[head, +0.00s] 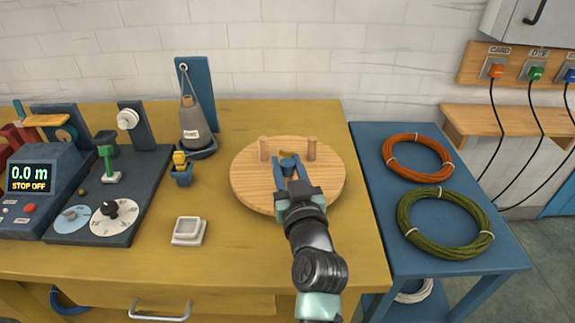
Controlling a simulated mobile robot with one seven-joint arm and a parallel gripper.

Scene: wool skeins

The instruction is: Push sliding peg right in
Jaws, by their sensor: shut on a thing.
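A round wooden board (245,182) lies on the yellow bench. Two upright light-wood pegs stand near its back, a left peg (264,149) and a right peg (311,149). My gripper (288,172) reaches over the middle of the board from the front right, just in front of the gap between these pegs. It is shut on a small dark blue round-topped piece (288,161). I cannot tell for sure whether this piece is the sliding peg. A bit of yellow shows behind it. My gripper and wrist hide the front right part of the board and any slot there.
A grey cone (193,120) and a small yellow-topped blue piece (181,170) stand left of the board. A pale square dish (188,231) lies front left. Orange (418,137) and green (445,245) coils lie on the right blue table.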

